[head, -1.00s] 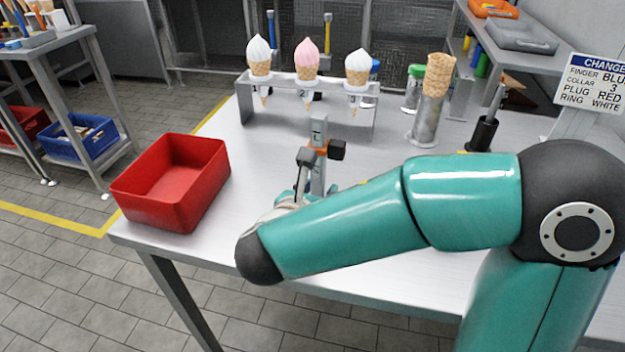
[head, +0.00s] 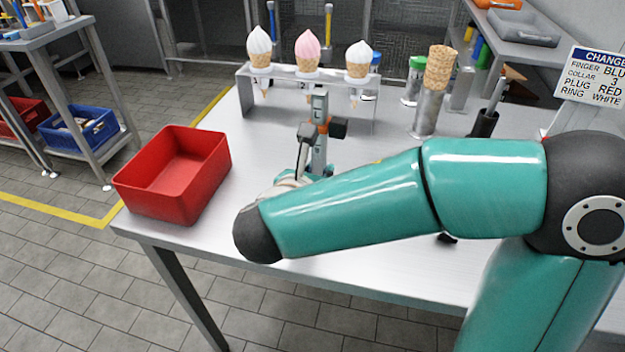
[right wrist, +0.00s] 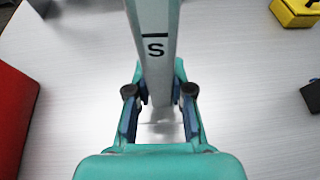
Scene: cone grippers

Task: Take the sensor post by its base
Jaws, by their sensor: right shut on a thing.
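The sensor post (head: 319,150) is a grey upright bar with an orange collar and a black sensor block near its top. Bare table and a soft shadow show below that end, so the post looks raised a little. In the head view the gripper is mostly hidden behind my teal right arm. My left gripper is not in view.
An empty red bin (head: 172,177) stands at the table's left edge. A rack (head: 307,83) with three ice cream cones stands behind the post. A cone stack in a metal holder (head: 428,112) and a dark cup stand (head: 484,124) are to the right. The table (head: 228,215) around the bin is bare.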

